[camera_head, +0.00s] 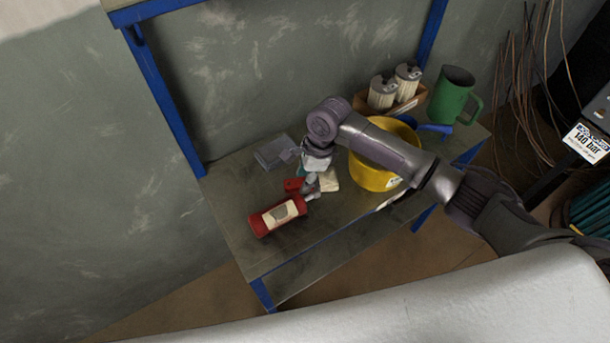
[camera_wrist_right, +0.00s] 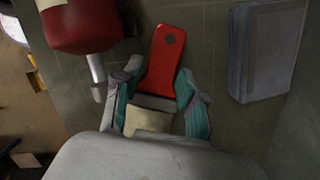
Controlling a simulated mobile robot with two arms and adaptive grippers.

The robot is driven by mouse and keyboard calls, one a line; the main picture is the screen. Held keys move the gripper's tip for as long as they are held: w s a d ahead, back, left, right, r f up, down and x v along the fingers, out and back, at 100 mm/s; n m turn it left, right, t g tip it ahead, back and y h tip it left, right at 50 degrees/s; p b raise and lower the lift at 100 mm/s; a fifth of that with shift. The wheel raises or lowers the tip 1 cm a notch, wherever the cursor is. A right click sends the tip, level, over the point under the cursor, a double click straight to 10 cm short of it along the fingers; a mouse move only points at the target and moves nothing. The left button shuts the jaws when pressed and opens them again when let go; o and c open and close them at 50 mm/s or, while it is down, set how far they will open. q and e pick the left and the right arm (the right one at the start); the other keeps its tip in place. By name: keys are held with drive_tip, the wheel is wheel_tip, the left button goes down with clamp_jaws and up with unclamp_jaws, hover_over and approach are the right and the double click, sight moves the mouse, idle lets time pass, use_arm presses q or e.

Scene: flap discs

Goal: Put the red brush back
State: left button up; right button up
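The red brush lies on the workbench (camera_head: 225,205). Its red handle (camera_head: 293,184) and pale head (camera_head: 328,180) show on either side of my right gripper (camera_head: 312,182) in the head view. In the right wrist view, the red handle (camera_wrist_right: 165,60) points away from the gripper and the pale head (camera_wrist_right: 148,121) is close to the palm. The fingers of my right gripper (camera_wrist_right: 158,80) are apart, one on each side of the brush. A firm hold does not show. My left gripper is not in view.
A red bottle (camera_head: 264,222) with a pale label lies close to the gripper. A grey flat box (camera_head: 272,153) lies behind. A yellow bucket (camera_head: 372,178), a green jug (camera_head: 453,95) and a cardboard box with cans (camera_head: 383,92) stand to the right.

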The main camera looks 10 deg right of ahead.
drive_tip(key=shift+r, duration=0.2)
drive_tip(key=v, duration=1.2)
drive_tip(key=shift+f, duration=0.1)
